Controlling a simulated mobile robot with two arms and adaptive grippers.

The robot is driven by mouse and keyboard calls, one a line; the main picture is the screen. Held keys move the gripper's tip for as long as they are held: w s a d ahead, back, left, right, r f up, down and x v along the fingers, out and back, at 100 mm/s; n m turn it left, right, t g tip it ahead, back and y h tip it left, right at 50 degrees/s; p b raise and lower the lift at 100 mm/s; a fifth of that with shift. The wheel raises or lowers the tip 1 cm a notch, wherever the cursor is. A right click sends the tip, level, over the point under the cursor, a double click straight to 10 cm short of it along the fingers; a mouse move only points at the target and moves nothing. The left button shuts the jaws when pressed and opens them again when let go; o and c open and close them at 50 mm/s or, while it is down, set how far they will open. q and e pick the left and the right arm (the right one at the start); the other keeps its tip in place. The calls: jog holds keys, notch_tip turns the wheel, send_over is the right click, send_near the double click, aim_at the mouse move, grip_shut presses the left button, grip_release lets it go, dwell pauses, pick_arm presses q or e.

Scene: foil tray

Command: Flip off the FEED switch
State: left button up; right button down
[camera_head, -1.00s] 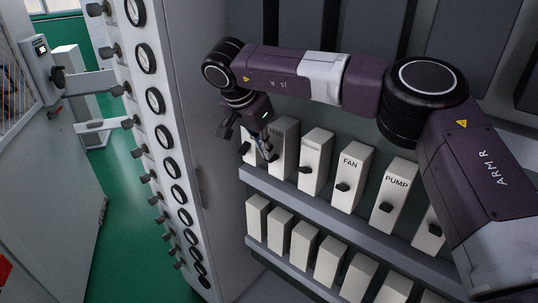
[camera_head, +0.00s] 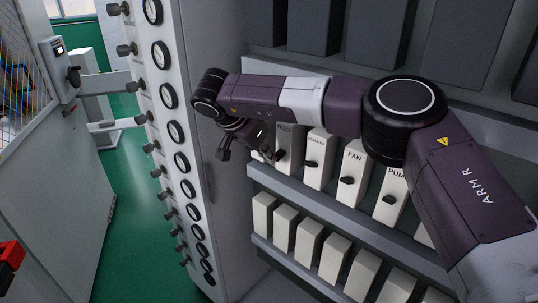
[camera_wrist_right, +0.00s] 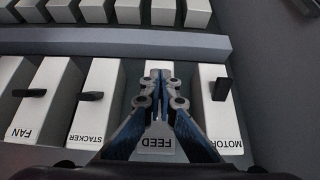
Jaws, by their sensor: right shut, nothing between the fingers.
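The FEED switch is a white box (camera_head: 285,142) in the upper row on the panel, in the head view. In the right wrist view the FEED box (camera_wrist_right: 157,156) is at the bottom centre, its label upside down. My right gripper (camera_wrist_right: 157,78) is shut and empty, its fingertips over the FEED box. They hide the lever, so its position and any contact cannot be told. In the head view my right gripper (camera_head: 272,158) is in front of the FEED box and partly blocked from sight. My left gripper is not in view.
The STACKER box (camera_wrist_right: 93,105) and MOTOR box (camera_wrist_right: 217,115) flank FEED closely. FAN (camera_head: 353,165) and PUMP (camera_head: 392,195) stand further right. A grey ledge (camera_head: 330,215) runs below this row, above a lower row of white boxes. A gauge panel (camera_head: 165,70) stands to the left.

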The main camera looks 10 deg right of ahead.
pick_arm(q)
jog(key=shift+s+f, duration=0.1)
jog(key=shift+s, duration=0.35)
pick_arm(e)
jog(key=shift+f, duration=0.2)
jog(key=shift+r, duration=0.1)
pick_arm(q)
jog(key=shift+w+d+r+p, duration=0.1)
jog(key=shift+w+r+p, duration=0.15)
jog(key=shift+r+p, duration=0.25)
pick_arm(e)
jog(key=shift+w+d+r, duration=0.25)
jog(key=shift+w+d, duration=0.2)
jog(key=shift+d, duration=0.2)
